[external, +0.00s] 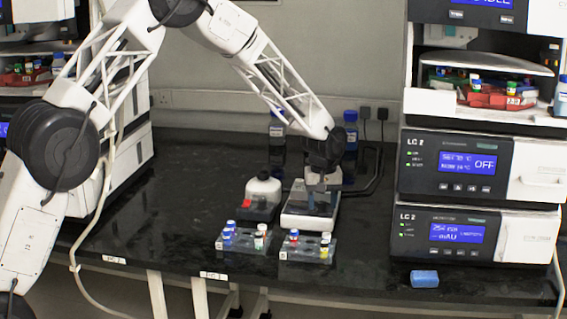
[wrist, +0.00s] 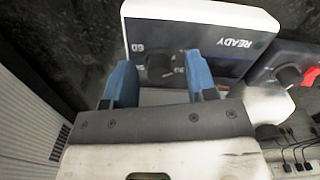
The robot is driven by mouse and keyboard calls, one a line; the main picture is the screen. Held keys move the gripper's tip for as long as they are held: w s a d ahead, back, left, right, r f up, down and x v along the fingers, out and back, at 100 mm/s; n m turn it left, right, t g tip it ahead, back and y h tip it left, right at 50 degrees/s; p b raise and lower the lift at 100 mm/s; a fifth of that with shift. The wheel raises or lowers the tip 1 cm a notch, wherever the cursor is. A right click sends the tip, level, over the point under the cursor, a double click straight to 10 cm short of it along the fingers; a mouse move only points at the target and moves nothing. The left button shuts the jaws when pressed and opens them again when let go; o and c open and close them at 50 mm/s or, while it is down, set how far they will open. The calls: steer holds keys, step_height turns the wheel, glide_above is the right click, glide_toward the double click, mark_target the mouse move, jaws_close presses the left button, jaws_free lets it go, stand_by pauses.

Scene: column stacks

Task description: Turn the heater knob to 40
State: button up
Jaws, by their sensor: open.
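A white device (wrist: 200,12) with a dark front panel reading READY upside down fills the top of the wrist view. Its black knob (wrist: 160,66) sits between my two blue fingertips, with small white marks around it that are too blurred to read surely. My gripper (wrist: 162,84) is open, one finger on each side of the knob; I cannot tell whether either touches it. In the external view my gripper (external: 321,190) points down over the white device (external: 297,222) on the black bench, and hides the knob.
Two vial racks (external: 243,244) (external: 306,253) stand in front. LC units (external: 470,165) stand right.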

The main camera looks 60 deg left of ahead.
steer(key=shift+c, duration=0.3)
steer(key=c, duration=0.9)
steer(key=shift+m, duration=0.4)
steer(key=m, duration=0.8)
steer(key=shift+s+m, duration=0.1)
steer(key=shift+m, duration=0.3)
steer(key=m, duration=0.7)
steer(key=shift+a, duration=0.15)
steer(key=m, duration=0.7)
